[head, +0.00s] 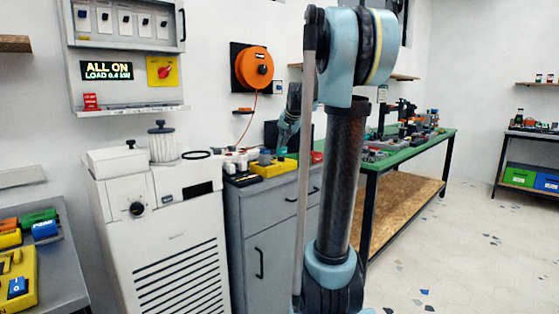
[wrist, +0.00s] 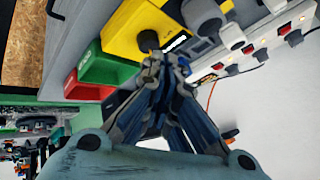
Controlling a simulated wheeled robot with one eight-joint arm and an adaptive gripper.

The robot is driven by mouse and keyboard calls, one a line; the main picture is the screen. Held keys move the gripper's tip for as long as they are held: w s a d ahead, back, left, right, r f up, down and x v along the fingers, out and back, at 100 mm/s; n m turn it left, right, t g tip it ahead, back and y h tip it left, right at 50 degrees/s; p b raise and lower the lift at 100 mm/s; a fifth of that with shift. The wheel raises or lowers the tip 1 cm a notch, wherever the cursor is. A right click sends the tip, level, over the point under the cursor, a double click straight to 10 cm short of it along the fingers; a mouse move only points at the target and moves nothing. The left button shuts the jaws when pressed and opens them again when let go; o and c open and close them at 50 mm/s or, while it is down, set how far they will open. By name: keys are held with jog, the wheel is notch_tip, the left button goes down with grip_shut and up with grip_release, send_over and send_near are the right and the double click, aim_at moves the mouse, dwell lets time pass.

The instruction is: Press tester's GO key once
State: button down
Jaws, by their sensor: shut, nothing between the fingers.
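The tester appears to be the yellow unit (wrist: 128,30) in the wrist view, with a dark round knob or key and a small lit display (wrist: 177,42). No GO lettering is readable. My gripper (wrist: 165,64) is shut and empty, its fingertips close to the tester's edge by the dark knob and display. I cannot tell whether they touch it. The fingers hide part of the tester's near side. In the head view the yellow unit (head: 268,170) sits on the grey cabinet, below my wrist.
A white machine (head: 165,220) stands left of the grey cabinet (head: 265,225); a green-topped bench (head: 425,146) is at right.

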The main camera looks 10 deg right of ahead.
jog(key=w+d+r+m+t, duration=0.1)
jog(key=w+r, duration=0.2)
jog(key=w, duration=0.9)
jog(key=shift+w+d+r+m+t, duration=0.15)
jog(key=shift+w+m+t, duration=0.15)
jog(key=shift+f, duration=4.45)
jog(key=shift+f, duration=0.1)
jog(key=shift+f, duration=0.2)
jog(key=shift+s+f, duration=0.1)
jog(key=shift+f, duration=0.25)
jog(key=shift+r, duration=0.75)
